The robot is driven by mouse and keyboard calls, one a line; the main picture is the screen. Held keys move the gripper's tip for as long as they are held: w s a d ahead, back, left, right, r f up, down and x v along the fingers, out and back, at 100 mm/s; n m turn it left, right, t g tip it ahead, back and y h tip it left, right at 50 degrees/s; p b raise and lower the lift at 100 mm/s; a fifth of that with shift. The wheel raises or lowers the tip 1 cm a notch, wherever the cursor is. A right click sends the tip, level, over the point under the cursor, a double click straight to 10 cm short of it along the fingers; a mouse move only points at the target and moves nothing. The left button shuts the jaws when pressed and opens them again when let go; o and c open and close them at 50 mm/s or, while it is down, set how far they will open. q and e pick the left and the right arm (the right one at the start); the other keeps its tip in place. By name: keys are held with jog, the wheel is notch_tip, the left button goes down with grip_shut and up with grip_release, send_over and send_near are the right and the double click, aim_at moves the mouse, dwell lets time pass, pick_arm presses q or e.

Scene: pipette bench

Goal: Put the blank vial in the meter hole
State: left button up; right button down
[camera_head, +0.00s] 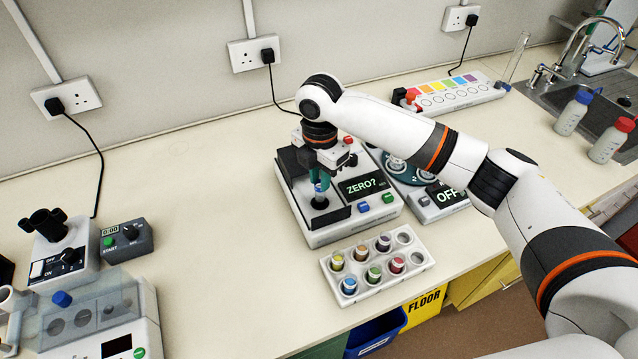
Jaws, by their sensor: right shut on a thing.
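My right gripper (320,178) points down over the meter (310,235), with its fingers shut on a small vial (319,188). The vial looks bluish and is mostly hidden by the fingers. It is upright, just above or at the mouth of the dark round meter hole (319,204); I cannot tell whether its bottom is inside. The meter's display (363,187) reads "ZERO?". My left gripper is not in view.
A white rack (333,276) in front of the meter holds several coloured vials and has empty holes at its right end. A device reading "OFF" (447,195) stands close on the meter's right.

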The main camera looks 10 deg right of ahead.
notch_tip(320, 180, down, 2)
jog(key=shift+s+f+p, duration=0.1)
jog(key=shift+f+p, duration=0.1)
jog(key=shift+p, duration=0.1)
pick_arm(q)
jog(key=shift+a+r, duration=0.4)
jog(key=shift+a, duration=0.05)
pick_arm(e)
jog(key=shift+f, duration=0.4)
jog(key=shift+f, duration=0.3)
jog(key=c, duration=1.3)
grip_release()
jog(key=shift+o, duration=0.2)
jog(key=shift+r, duration=0.1)
pick_arm(q)
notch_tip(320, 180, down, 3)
jog(key=b, duration=0.3)
pick_arm(e)
notch_tip(320, 180, up, 12)
jog(key=shift+r, duration=0.25)
